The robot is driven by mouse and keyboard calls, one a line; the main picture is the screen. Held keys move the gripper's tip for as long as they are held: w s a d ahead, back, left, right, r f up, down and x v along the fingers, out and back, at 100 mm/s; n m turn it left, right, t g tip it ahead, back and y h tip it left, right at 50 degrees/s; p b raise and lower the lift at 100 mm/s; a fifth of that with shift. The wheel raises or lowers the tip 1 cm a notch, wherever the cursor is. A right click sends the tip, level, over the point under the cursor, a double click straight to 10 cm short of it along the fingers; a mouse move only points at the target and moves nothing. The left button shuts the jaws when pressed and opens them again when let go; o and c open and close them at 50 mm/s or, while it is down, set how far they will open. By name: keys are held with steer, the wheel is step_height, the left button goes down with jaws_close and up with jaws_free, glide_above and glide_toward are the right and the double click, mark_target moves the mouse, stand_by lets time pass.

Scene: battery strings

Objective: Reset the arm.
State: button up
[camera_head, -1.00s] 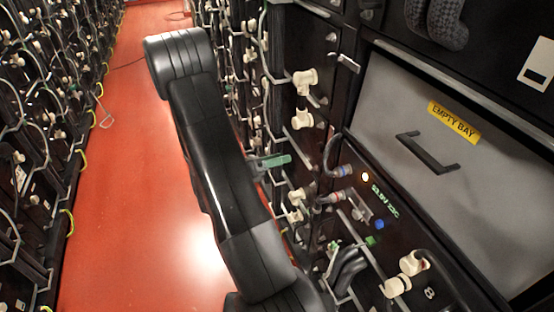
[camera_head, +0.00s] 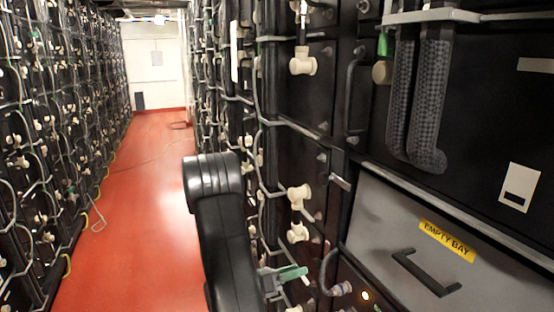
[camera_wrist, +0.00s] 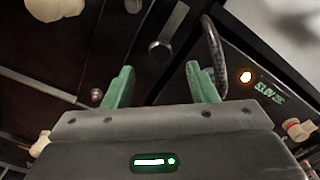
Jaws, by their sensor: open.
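My black arm rises from the bottom of the head view, with its elbow in the aisle beside the right rack. My gripper (camera_head: 286,275) shows there as green fingers next to the arm, in front of the right rack's cabling. In the wrist view my gripper (camera_wrist: 160,72) has its two green fingers apart, with nothing held between them. Beyond them is a dark panel with a round metal fitting (camera_wrist: 159,51). A braided dark hose (camera_wrist: 213,55) passes close to the right finger; I cannot tell whether they touch.
A grey "EMPTY BAY" panel (camera_head: 385,215) with a black handle is at right, below thick braided hoses (camera_head: 432,100). Cream connectors (camera_head: 299,195) stick out from the right rack. The left rack (camera_head: 50,130) lines the other side. The red floor (camera_head: 140,220) between is mostly clear.

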mark_target(315, 264)
steer(key=shift+p+x, duration=0.3)
steer(key=shift+x, duration=3.55)
steer(key=shift+a, duration=0.1)
steer(key=b+v, duration=0.1)
steer(key=v, duration=1.3)
steer(key=p+x, duration=0.1)
steer(key=x, duration=1.3)
steer(key=shift+s, duration=0.1)
steer(key=shift+f+m+b, duration=0.25)
steer(key=shift+m+b, duration=0.05)
steer(key=shift+b, duration=0.15)
steer(key=shift+m+b, duration=0.85)
steer(key=shift+m, duration=0.15)
steer(key=m+b, duration=0.3)
steer(key=m, duration=0.1)
steer(key=shift+m+b, duration=0.3)
steer(key=shift+b, duration=0.05)
steer(key=m+b, duration=0.3)
steer(key=m, duration=0.2)
steer(key=shift+r+m, duration=0.1)
steer(key=shift+m, duration=0.2)
steer(key=shift+r+m+b, duration=0.1)
steer(key=shift+m+b, duration=0.45)
steer(key=shift+m, duration=0.45)
